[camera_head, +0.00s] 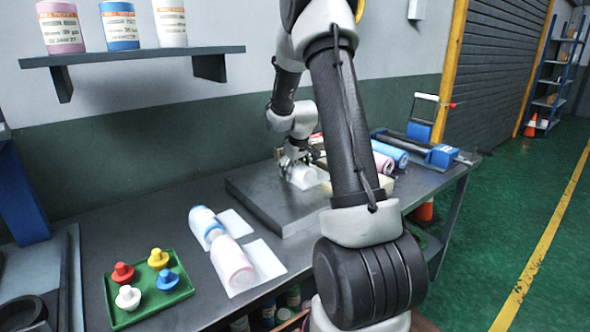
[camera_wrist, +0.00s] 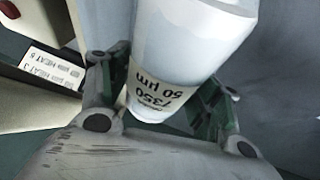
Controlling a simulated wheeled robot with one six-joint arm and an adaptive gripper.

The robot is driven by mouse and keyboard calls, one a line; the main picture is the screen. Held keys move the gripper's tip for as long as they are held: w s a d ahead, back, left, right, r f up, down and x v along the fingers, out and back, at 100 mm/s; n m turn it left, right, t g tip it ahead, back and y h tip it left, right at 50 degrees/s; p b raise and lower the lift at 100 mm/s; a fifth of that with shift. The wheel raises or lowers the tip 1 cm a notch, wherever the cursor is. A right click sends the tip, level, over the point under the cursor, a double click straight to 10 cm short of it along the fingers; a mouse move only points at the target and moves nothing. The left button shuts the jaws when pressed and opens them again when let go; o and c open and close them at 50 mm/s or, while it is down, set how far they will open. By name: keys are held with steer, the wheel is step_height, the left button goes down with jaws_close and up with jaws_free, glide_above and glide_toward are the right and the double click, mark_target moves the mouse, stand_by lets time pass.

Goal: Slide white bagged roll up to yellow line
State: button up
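The white bagged roll (camera_head: 306,179) lies on a raised grey platform (camera_head: 262,208) on the bench, partly hidden by my gripper (camera_head: 293,160). In the wrist view the white roll (camera_wrist: 190,45) carries dark print reading "7350 50 µm". My gripper's two fingers (camera_wrist: 165,100) flank its near end closely, with the roll filling the gap. I cannot tell whether they press on it. I make out no yellow line on the platform; my arm hides part of it. A yellow line (camera_head: 545,246) runs along the green floor at the right.
Two bagged rolls, blue-white (camera_head: 206,226) and pink (camera_head: 232,262), lie on the bench in front. A green tray (camera_head: 118,318) holds coloured knobs. A blue roller device (camera_head: 442,156) and more rolls (camera_head: 390,152) are behind my arm. A shelf (camera_head: 130,56) hangs above.

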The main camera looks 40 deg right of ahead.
steer(key=shift+o, duration=1.1)
steer(key=shift+a+r, duration=0.1)
steer(key=shift+r, duration=0.25)
steer(key=v, duration=1.1)
steer(key=shift+s+r, duration=0.1)
steer(key=shift+s, duration=0.05)
steer(key=s+a+f+m+g+y, duration=0.1)
steer(key=s+a+f+m+g, duration=0.15)
steer(key=s, duration=0.45)
steer(key=s+a+r, duration=0.3)
steer(key=s+a, duration=0.2)
steer(key=s, duration=0.2)
steer(key=s+a+r+n+t, duration=0.1)
steer(key=s+a+r, duration=0.3)
steer(key=s, duration=0.4)
steer(key=s+a+r+t+y, duration=0.1)
steer(key=s+a+r, duration=0.2)
steer(key=s+a, duration=0.3)
steer(key=shift+s+r+n, duration=0.2)
steer(key=shift+s+n, duration=0.15)
steer(key=shift+s, duration=0.5)
